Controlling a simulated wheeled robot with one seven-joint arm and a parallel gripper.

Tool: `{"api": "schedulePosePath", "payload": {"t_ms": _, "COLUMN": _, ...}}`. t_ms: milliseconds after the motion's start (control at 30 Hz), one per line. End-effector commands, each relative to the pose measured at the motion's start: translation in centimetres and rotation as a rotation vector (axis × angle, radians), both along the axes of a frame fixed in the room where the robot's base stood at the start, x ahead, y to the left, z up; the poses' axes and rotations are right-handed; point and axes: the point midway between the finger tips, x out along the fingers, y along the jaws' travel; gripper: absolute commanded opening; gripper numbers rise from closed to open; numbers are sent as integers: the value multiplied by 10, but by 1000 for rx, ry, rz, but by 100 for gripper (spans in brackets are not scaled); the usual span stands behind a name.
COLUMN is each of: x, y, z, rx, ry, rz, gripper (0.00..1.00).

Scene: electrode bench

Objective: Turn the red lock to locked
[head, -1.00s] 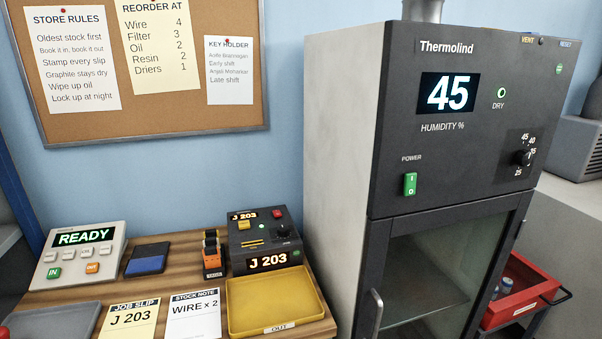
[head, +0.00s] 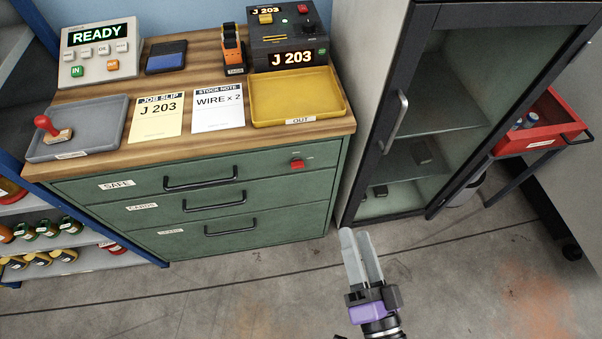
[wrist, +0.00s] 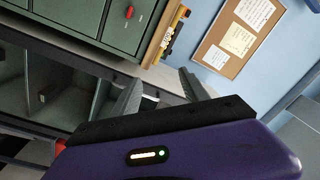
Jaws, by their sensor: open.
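The red lock (head: 297,164) is a small red knob on the front of the green drawer cabinet (head: 272,205), at the right end of the top drawer. In the wrist view the red lock (wrist: 129,12) shows near the top, left of centre. My gripper (head: 361,232) is in front of the cabinet, below and to the right of the lock in the head view. Its two fingers are parted with nothing between them, and it is apart from the lock. The markings by the lock are too small to read.
A glass-door cabinet (head: 385,90) with a grey handle stands just right of the drawers. A red bin (head: 540,125) is beyond it, and a shelf of bottles (head: 75,250) is at the left. Papers and trays cover the wooden top. The floor in front is clear.

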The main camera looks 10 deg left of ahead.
Motion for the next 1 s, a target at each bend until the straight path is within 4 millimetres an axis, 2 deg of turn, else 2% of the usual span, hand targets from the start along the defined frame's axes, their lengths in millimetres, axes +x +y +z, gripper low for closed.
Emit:
{"api": "schedulePosePath", "payload": {"t_ms": 33, "x": 19, "y": 18, "z": -9, "rx": 140, "ry": 25, "rz": 29, "gripper": 53}}
{"api": "schedulePosePath", "payload": {"t_ms": 200, "x": 74, "y": 72, "z": -32, "rx": 690, "ry": 185, "rz": 111, "gripper": 53}}
{"api": "schedulePosePath", "payload": {"t_ms": 300, "x": 101, "y": 98, "z": -45, "rx": 1021, "ry": 303, "rz": 140, "gripper": 53}}
{"api": "schedulePosePath", "payload": {"t_ms": 400, "x": 123, "y": 117, "z": -59, "rx": 1339, "ry": 424, "rz": 145, "gripper": 53}}
{"api": "schedulePosePath", "payload": {"t_ms": 500, "x": 136, "y": 121, "z": -79, "rx": 1631, "ry": 534, "rz": 116, "gripper": 53}}
{"api": "schedulePosePath", "payload": {"t_ms": 600, "x": 136, "y": 113, "z": -103, "rx": 1865, "ry": 615, "rz": 67, "gripper": 53}}
{"api": "schedulePosePath", "payload": {"t_ms": 700, "x": 136, "y": 109, "z": -110, "rx": 2032, "ry": 656, "rz": 50, "gripper": 53}}
{"api": "schedulePosePath", "payload": {"t_ms": 800, "x": 136, "y": 108, "z": -109, "rx": 2120, "ry": 674, "rz": 54, "gripper": 53}}
{"api": "schedulePosePath", "payload": {"t_ms": 1000, "x": 147, "y": 112, "z": -107, "rx": 2158, "ry": 682, "rz": 59, "gripper": 53}}
